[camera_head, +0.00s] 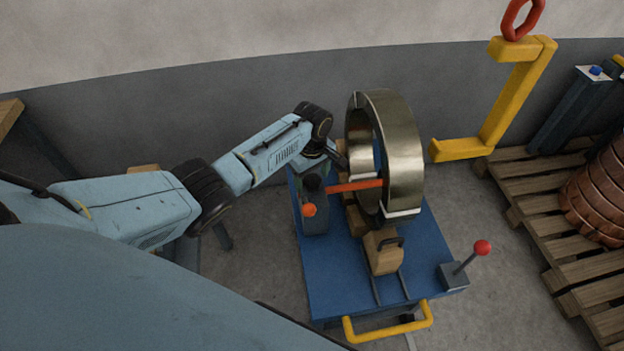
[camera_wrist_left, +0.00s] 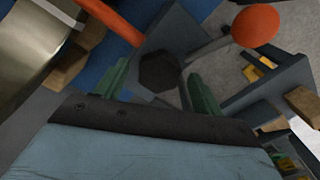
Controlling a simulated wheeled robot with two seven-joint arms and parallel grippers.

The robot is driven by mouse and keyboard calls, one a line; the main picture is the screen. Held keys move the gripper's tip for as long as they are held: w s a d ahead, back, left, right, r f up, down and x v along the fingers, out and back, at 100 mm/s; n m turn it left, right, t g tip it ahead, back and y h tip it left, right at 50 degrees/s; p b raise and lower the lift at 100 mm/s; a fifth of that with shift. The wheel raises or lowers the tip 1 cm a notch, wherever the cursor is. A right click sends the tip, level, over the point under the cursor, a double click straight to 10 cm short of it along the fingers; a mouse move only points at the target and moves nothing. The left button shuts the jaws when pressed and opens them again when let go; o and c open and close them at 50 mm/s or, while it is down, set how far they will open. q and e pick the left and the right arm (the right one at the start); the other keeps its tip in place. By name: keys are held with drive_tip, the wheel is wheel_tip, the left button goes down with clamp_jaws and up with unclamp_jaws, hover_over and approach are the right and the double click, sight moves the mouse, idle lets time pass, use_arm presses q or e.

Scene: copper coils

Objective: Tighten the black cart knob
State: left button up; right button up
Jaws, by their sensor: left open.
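The black knob (camera_wrist_left: 160,72) shows in the left wrist view as a dark hexagonal cap. It lies between the tips of the two green fingers of my left gripper (camera_wrist_left: 157,74), with a gap on both sides. The gripper is open; whether either finger touches the knob I cannot tell. In the head view my left gripper (camera_head: 318,160) is over the dark post on the left side of the blue cart (camera_head: 335,274), and the knob is hard to make out there. My right gripper is not in view.
A brass-coloured coil (camera_head: 404,145) stands upright on the cart, close right of the gripper. An orange bar (camera_head: 355,186) and a red-orange ball (camera_head: 308,210) are near the post. A yellow hook (camera_head: 510,95) hangs at right, beyond it a pallet (camera_head: 535,175) with copper coils (camera_head: 600,190).

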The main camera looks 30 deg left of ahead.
use_arm(q)
drive_tip(key=shift+f, duration=0.2)
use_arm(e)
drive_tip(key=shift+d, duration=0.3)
use_arm(q)
drive_tip(key=shift+c, duration=0.2)
drive_tip(key=c, duration=1)
drive_tip(key=shift+o, duration=0.2)
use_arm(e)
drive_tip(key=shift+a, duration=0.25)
